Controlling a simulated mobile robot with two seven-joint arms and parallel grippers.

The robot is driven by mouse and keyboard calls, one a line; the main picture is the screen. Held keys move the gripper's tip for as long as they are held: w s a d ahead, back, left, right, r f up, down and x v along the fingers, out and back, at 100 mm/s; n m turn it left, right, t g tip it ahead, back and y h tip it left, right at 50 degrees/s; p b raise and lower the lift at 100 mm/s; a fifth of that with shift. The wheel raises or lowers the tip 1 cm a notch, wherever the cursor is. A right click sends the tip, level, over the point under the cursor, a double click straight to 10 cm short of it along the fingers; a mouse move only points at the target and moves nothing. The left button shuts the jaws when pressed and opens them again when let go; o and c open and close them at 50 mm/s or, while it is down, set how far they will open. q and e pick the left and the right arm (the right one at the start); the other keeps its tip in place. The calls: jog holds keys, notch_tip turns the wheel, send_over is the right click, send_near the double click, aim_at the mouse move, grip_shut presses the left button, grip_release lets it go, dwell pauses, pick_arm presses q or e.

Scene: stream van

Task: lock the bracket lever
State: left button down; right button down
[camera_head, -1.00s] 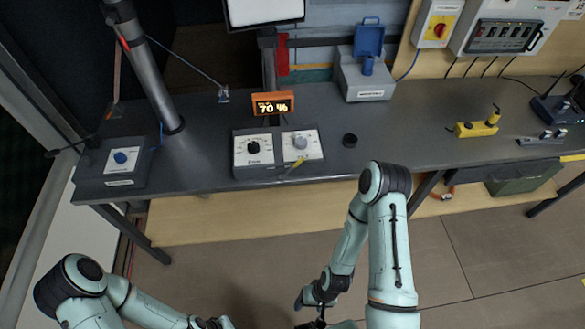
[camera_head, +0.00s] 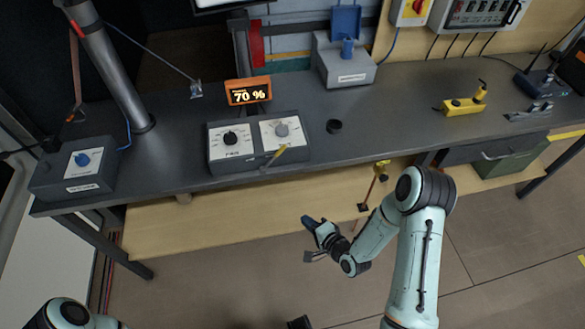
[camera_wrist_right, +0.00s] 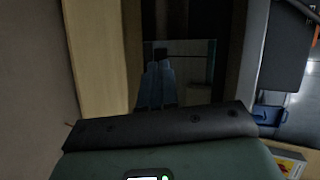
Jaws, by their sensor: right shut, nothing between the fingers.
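I cannot tell for sure which part is the bracket lever. A yellow-tipped lever (camera_head: 280,153) slants at the front of the grey two-dial box (camera_head: 222,163). A yellow block with an upright handle (camera_head: 463,106) stands on the bench at the right. A small yellow fitting (camera_head: 381,169) with a thin orange rod shows below the bench front edge. My right gripper (camera_head: 309,220) is shut and empty, in front of the bench and below its top, apart from all of these. Its blue fingers also show in the right wrist view (camera_wrist_right: 156,85).
The dark bench (camera_head: 400,135) carries a display reading 70 % (camera_head: 248,91), a box with a blue knob (camera_head: 82,172), a grey box with a blue lid (camera_head: 345,68) and a black puck (camera_head: 334,126). A pale wooden shelf (camera_head: 200,220) runs underneath. Floor in front is open.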

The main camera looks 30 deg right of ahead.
aim_at(273, 159)
jog(key=d+r+m+t+y+b, duration=0.1)
jog(key=d+r+m+t+b, duration=0.1)
jog(key=r, duration=0.4)
jog(key=w+d+r+m+t+y+b, duration=0.1)
jog(key=d+r+m+t+y+b, duration=0.1)
jog(key=r+t, duration=0.4)
jog(key=shift+d+r+m+b, duration=0.45)
jog(key=shift+d+m, duration=0.2)
jog(key=shift+m, duration=0.25)
jog(key=x, duration=1)
jog(key=shift+w+r, duration=0.1)
jog(key=shift+w+a+r+p, duration=0.2)
jog(key=shift+w+a+r, duration=0.15)
jog(key=shift+a+r, duration=0.3)
jog(key=shift+w+a+r+p, duration=0.15)
jog(key=shift+w+a+r, duration=0.25)
jog(key=shift+a, duration=0.4)
jog(key=shift+r, duration=0.15)
